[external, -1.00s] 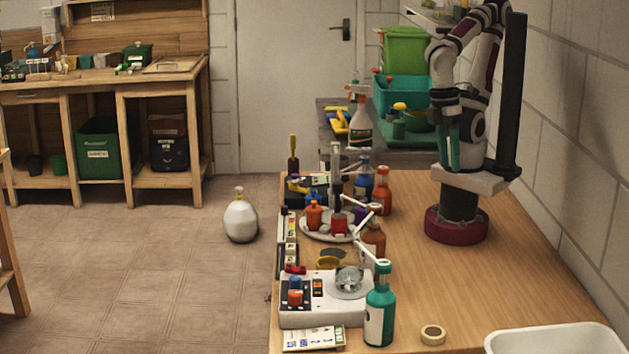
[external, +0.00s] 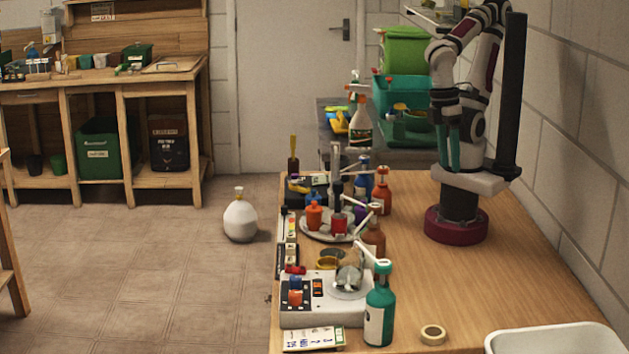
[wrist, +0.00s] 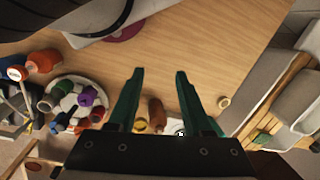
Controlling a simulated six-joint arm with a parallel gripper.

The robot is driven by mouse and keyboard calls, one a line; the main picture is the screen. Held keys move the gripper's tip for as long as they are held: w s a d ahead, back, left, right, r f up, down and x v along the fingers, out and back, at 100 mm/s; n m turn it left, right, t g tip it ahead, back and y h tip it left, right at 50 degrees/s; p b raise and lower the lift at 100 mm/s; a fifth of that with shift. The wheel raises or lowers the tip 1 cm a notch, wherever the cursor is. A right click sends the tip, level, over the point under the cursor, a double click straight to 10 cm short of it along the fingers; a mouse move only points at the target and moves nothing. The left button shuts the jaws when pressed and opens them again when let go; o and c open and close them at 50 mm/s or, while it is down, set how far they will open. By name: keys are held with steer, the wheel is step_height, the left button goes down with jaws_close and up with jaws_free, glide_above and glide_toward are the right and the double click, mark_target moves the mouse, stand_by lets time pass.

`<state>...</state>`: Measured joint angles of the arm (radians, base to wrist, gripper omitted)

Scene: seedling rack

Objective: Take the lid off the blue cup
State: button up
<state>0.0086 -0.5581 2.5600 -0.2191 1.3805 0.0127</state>
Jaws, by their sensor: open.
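My gripper (external: 448,150) hangs high over the table beside my base, fingers pointing down. In the wrist view its two green fingers (wrist: 160,74) stand apart with nothing between them. A small blue cup-like thing (wrist: 67,103) is among the coloured cups on the round tray (wrist: 52,84) in the wrist view, left of the fingers and well apart from them. In the external view, a small blue item (external: 295,283) also sits on the white device (external: 322,318). I cannot tell which blue item is the blue cup, or make out its lid.
An orange cup (external: 314,216) and a red cup (external: 339,223) stand on the round tray. Orange and brown bottles and a teal bottle (external: 380,305) line its right side. A tape roll (external: 433,334) and white bin (external: 555,338) are near the front. The table's middle is clear.

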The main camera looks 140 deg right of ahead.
steer(key=shift+o, duration=0.3)
steer(key=o, duration=0.5)
steer(key=shift+o, duration=0.2)
steer(key=w+d+r+m, duration=0.2)
steer(key=w+d, duration=0.2)
steer(key=m+h, duration=0.2)
steer(key=m, duration=0.8)
glide_above(313, 190)
steer(key=shift+d+f, duration=0.1)
steer(key=shift+f, duration=0.55)
step_height(313, 190, down, 16)
steer(key=shift+r, duration=0.1)
steer(key=shift+c, duration=0.3)
